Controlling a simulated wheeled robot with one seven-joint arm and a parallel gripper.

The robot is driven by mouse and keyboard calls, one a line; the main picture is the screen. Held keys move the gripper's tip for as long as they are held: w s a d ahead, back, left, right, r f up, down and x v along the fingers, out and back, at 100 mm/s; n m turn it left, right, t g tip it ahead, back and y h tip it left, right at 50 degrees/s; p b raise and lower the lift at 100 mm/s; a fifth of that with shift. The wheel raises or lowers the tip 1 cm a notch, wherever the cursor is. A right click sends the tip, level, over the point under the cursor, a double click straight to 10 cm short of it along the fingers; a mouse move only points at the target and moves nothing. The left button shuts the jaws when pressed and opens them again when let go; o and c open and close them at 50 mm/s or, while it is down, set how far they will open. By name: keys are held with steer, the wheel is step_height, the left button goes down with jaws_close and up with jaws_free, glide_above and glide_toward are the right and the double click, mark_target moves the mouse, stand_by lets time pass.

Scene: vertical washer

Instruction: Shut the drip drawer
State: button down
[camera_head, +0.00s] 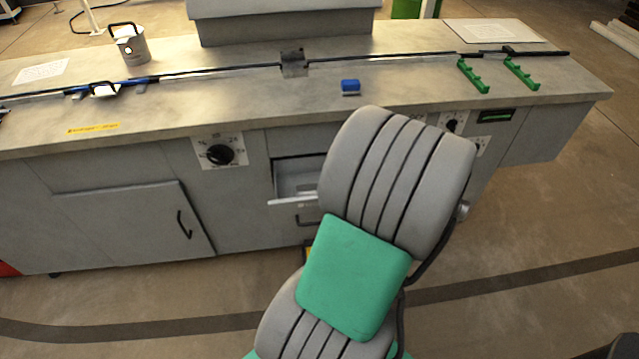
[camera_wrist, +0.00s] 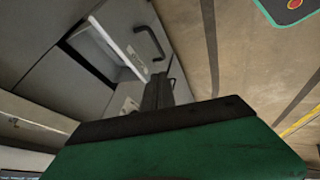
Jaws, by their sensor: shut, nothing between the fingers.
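The drip drawer (camera_head: 292,202) stands partly open in the grey cabinet front, and its pale inside shows. My arm hides its right part in the head view. It also shows in the wrist view (camera_wrist: 119,48) with a pale rim. A black handle (camera_wrist: 150,43) is beside the rim; it also shows below the drawer's rim in the head view (camera_head: 306,221). My gripper (camera_wrist: 160,80) is shut and empty in the wrist view. Its dark fingers point toward the drawer and handle; I cannot tell whether they touch. My arm hides the gripper in the head view.
The long grey counter (camera_head: 250,105) runs above the drawer. A dial (camera_head: 220,154) and a cabinet door (camera_head: 130,225) are to the left. A blue block (camera_head: 350,87) and green racks (camera_head: 472,76) lie on top. Floor in front is clear.

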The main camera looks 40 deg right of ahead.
steer(key=w+f, duration=0.2)
steer(key=w+d+f, duration=0.1)
steer(key=w+f, duration=0.2)
steer(key=w+d+f, duration=0.1)
steer(key=w+f, duration=0.1)
steer(key=shift+w+d+f, duration=0.25)
steer(key=shift+w, duration=0.15)
steer(key=shift+w+d, duration=0.25)
steer(key=shift+w, duration=0.1)
